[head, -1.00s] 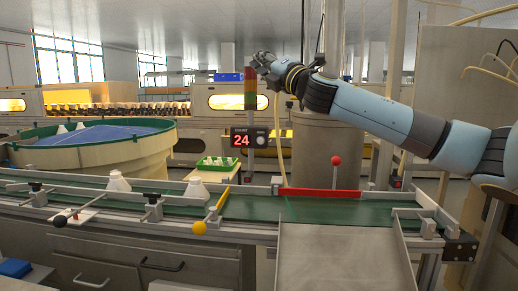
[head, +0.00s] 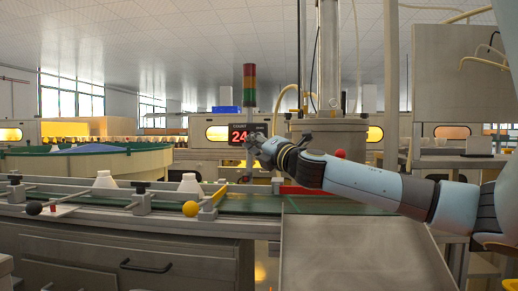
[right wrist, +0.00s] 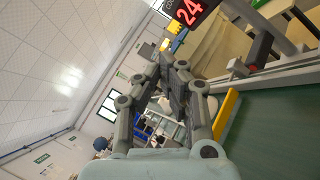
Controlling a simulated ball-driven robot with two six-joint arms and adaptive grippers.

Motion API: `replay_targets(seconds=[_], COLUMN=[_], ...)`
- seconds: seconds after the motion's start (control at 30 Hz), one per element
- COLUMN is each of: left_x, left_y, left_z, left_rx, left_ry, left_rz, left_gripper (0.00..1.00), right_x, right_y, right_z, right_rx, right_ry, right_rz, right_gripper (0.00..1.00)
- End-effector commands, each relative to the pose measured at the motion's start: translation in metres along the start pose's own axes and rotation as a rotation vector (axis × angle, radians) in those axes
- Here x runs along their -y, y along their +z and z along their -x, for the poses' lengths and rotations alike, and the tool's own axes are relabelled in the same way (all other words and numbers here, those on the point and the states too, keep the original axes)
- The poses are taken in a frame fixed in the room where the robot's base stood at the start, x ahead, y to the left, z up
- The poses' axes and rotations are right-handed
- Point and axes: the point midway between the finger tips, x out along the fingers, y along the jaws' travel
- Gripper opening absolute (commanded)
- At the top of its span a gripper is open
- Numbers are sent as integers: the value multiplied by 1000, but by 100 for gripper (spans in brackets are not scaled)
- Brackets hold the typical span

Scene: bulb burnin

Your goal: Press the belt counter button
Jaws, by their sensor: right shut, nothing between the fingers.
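The belt counter (head: 238,135) is a dark box with a red number starting "24". It stands behind the conveyor, below a red, yellow and green light stack (head: 250,85). Its pale button sits at the right end of its face, and my right gripper partly covers that area in the head view. My right gripper (head: 253,149) is shut and empty, just in front of the counter's lower right part; I cannot tell whether it touches. In the right wrist view the counter (right wrist: 191,11) is at the top, beyond the shut fingers (right wrist: 173,65). My left gripper is out of view.
The green conveyor (head: 245,203) runs across the front. White bottles (head: 190,183) stand on its left part. A yellow bar with a ball knob (head: 191,208) and a red bar (head: 300,189) lie at the belt. A metal plate (head: 350,250) is at front.

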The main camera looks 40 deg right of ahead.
Motion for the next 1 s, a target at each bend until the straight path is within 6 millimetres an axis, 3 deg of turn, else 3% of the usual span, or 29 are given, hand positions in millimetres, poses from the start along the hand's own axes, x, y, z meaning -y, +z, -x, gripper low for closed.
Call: replay_targets(seconds=[0.37, 0.7, 1.0], left_x=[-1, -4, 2], left_y=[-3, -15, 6], left_z=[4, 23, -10], left_rx=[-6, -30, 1], left_ry=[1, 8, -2], left_rz=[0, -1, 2], left_gripper=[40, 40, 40], right_x=[2, 20, 34], right_y=[3, 27, 43], right_z=[-4, -33, -53], right_rx=[1, 6, 5], right_ry=[0, 1, 1], right_rz=[0, -5, -2], right_gripper=[0, 0, 0])
